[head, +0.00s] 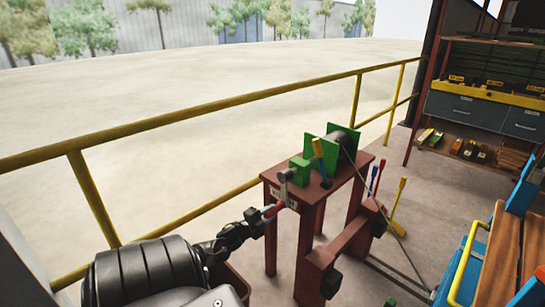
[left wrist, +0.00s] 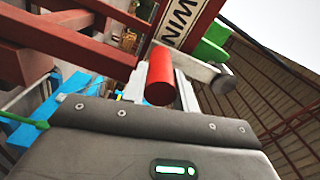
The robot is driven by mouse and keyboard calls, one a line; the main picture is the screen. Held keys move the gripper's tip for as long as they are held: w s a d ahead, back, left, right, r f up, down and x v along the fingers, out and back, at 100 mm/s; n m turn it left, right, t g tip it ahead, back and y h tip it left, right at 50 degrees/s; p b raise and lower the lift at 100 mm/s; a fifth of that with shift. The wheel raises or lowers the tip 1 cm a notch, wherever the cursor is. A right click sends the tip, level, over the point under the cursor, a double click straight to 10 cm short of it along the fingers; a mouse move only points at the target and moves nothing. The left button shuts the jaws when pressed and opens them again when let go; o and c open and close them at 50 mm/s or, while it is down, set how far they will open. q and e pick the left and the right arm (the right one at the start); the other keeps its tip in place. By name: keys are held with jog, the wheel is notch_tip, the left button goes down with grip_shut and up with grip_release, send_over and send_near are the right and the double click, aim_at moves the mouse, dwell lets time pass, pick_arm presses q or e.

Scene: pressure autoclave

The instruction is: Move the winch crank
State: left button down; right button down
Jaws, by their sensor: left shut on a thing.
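The winch has a green frame with a dark drum (head: 342,138) and stands on a dark red stand (head: 345,190). Its crank is a grey arm (head: 284,188) hanging down from the left end of the winch, with a red handle (left wrist: 160,72) at its end. My left gripper (head: 267,212) is shut on the red handle, which lies between its two fingers in the left wrist view. In that view the grey crank arm (left wrist: 208,72) runs to the right behind the handle. My right gripper is not in view.
A yellow railing (head: 200,110) runs behind the winch. A lever with a yellow grip (head: 318,150) and a blue lower part stands at the winch's front. Coloured levers (head: 398,200) rise to the right. Shelving (head: 485,110) stands at the back right.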

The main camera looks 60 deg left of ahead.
pick_arm(q)
jog(key=shift+a, duration=0.3)
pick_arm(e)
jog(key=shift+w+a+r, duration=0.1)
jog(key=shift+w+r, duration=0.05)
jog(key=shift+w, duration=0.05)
pick_arm(q)
jog(key=c, duration=1.1)
grip_release()
jog(key=shift+d, duration=0.1)
jog(key=shift+s, duration=0.25)
jog(key=s+d+p, duration=0.1)
jog(key=s+d, duration=0.1)
jog(key=s, duration=0.8)
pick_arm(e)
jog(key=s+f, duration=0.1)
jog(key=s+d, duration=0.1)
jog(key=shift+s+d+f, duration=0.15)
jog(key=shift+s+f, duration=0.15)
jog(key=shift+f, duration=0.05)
